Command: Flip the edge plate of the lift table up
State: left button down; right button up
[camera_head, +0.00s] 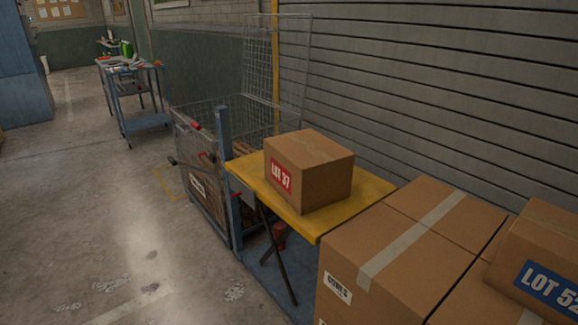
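The lift table (371,189) has a yellow top on dark crossed legs over a blue base. It stands right of centre in the head view. A cardboard box (325,172) marked LOT 37 sits on its top. A small grey piece hangs below the top's left edge, near a blue post; I cannot tell whether this is the edge plate or whether a plate is up or down. Neither of my grippers is in view.
A wire cage bin (198,178) with a raised mesh lid adjoins the table's far end. Large cartons (400,262) stand close at the right front, with a LOT 52 box (540,262) on top. A blue cart (141,123) stands farther back. The floor at left is clear.

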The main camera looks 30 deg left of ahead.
aim_at(240, 188)
jog(key=u, duration=1.25)
